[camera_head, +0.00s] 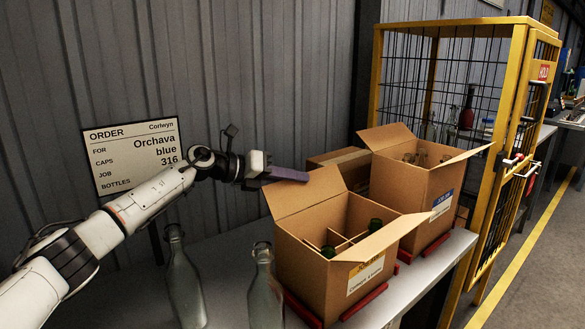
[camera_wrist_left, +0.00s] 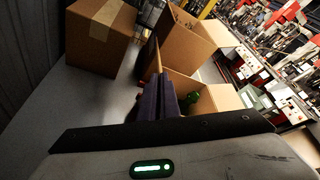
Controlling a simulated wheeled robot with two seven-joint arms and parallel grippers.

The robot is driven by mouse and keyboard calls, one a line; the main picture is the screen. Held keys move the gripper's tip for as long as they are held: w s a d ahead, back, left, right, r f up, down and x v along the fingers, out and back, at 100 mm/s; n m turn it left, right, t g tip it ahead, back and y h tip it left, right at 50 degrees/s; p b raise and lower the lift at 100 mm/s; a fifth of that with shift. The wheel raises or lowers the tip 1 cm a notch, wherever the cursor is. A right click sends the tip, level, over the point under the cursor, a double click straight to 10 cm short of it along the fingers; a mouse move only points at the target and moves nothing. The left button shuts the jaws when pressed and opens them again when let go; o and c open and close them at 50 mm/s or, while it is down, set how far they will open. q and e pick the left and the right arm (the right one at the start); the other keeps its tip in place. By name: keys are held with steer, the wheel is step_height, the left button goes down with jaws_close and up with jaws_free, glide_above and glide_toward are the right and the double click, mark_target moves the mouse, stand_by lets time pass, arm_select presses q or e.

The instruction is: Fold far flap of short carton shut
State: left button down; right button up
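The short carton (camera_head: 325,275) stands open on the table, with dividers and dark green bottle tops inside. Its far flap (camera_head: 305,193) stands up and leans outward; its opposite flap (camera_head: 383,238) slopes outward. My left gripper (camera_head: 288,174) reaches in from the left, its dark purple fingers close together at the far flap's top edge. I cannot tell whether they touch it. In the left wrist view the fingers (camera_wrist_left: 165,98) look shut with nothing visible between them, partly hiding the short carton (camera_wrist_left: 220,98). My right gripper is not in view.
A taller open carton (camera_head: 410,190) with bottles stands just behind and right. A closed box (camera_wrist_left: 95,38) sits behind it. Two clear bottles (camera_head: 184,280) (camera_head: 264,290) stand left of the short carton. A yellow cage (camera_head: 500,120) is at the right.

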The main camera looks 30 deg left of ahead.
mark_target(263, 188)
arm_select(q)
steer(key=shift+s+d+r+m+p, duration=0.2)
steer(key=shift+d+r+m+p, duration=0.15)
steer(key=shift+r+m+p, duration=0.35)
steer(key=shift+s+d+f+m+y+p, duration=0.15)
steer(key=shift+d+m+y+p, duration=0.2)
steer(key=shift+y+p, duration=0.5)
steer(key=c, duration=2)
jaws_free()
steer(key=v, duration=1)
steer(key=shift+s+a+f+b, duration=0.1)
steer(key=shift+a+b, duration=0.05)
steer(key=shift+b, duration=0.15)
